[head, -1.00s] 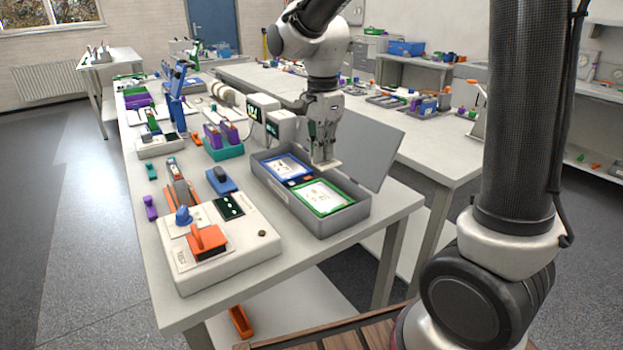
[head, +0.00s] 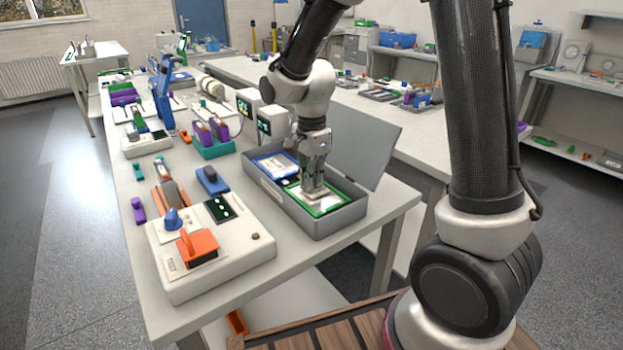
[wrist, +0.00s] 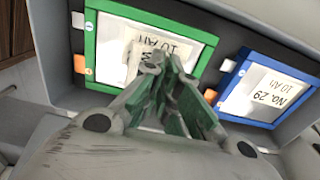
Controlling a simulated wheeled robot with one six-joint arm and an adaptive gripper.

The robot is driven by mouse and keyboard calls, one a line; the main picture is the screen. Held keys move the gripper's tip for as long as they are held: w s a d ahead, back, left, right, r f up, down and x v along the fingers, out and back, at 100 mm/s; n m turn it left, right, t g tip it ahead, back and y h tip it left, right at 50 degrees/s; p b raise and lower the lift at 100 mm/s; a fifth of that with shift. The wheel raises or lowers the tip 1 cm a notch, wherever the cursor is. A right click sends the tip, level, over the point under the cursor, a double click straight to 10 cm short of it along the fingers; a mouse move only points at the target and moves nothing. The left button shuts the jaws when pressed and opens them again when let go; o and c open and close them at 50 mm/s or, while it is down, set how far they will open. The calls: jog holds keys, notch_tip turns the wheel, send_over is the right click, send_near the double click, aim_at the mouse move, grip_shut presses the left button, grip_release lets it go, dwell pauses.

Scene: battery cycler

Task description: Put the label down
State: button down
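A cream label (wrist: 140,59) with dark print shows at my fingertips in the wrist view, partly hidden behind them. My gripper (head: 313,188) points down into the grey box, its narrow fingertips (wrist: 165,60) close together on the label. The label lies over the white face of a green-framed tray (head: 325,207), which also shows in the wrist view (wrist: 92,45). I cannot tell whether the label touches the face. A blue-framed tray (head: 262,163) beside it carries a label (wrist: 268,92) reading "No. 29, 10 Ah".
The grey box (head: 340,225) has low walls around both trays and a raised lid (head: 365,150) behind. A white device with an orange part (head: 200,245) stands to the left. Two small display units (head: 272,122) stand close behind my gripper.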

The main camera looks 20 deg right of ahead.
jog(key=c, duration=2.1)
grip_release()
jog(key=shift+f, duration=0.15)
jog(key=o, duration=0.5)
jog(key=shift+c, duration=0.2)
notch_tip(320, 180, up, 12)
jog(key=r, duration=0.1)
jog(key=s+d+r+n+t, duration=0.2)
jog(key=s+d+n, duration=0.5)
jog(key=s, duration=0.3)
jog(key=s+d+r+n+t, duration=0.2)
jog(key=s+d+n, duration=0.5)
jog(key=s, duration=0.3)
jog(key=shift+s+d, duration=0.35)
jog(key=shift+d, duration=0.35)
